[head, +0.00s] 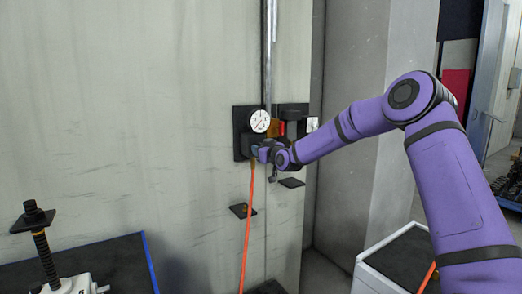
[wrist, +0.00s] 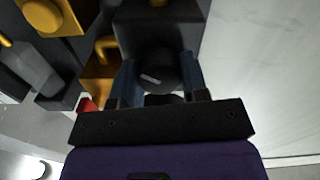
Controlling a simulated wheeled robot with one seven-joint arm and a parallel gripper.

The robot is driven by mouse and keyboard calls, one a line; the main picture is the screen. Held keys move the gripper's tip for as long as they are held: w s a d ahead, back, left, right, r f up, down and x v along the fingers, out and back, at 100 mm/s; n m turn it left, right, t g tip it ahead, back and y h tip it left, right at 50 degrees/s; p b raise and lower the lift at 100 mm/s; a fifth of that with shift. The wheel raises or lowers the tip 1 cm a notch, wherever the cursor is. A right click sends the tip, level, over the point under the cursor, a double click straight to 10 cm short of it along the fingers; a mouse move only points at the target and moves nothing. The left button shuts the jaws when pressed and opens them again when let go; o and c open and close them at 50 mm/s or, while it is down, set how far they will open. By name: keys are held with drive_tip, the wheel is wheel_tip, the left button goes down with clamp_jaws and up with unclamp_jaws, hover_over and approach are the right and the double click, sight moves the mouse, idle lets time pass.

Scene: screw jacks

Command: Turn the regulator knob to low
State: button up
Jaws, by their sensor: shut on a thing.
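The regulator is fixed to a black panel (head: 240,119) on the wall, with a round white gauge (head: 260,121) at its upper right. In the wrist view the dark round regulator knob (wrist: 158,72) sits between my two blue-grey fingers, with a short pale mark on its face. My gripper (wrist: 157,80) is shut on the knob, one finger on each side. In the head view my gripper (head: 257,152) is small and reaches the panel just below the gauge, and it hides the knob there.
An orange hose (head: 247,225) hangs below the panel. Small black shelves (head: 242,210) jut from the wall beneath. A screw jack (head: 48,255) stands at lower left by a dark, blue-edged surface (head: 120,268). A white cart (head: 375,268) stands at lower right. Yellow parts (wrist: 55,15) sit beside the knob.

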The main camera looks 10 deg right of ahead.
drive_tip(key=m, duration=0.5)
drive_tip(key=shift+m, duration=0.3)
drive_tip(key=m, duration=0.5)
drive_tip(key=shift+d, duration=0.1)
idle(0.3)
drive_tip(key=o, duration=0.9)
drive_tip(key=shift+o, duration=0.2)
drive_tip(key=v, duration=1)
drive_tip(key=shift+s, duration=0.4)
drive_tip(key=shift+d, duration=0.1)
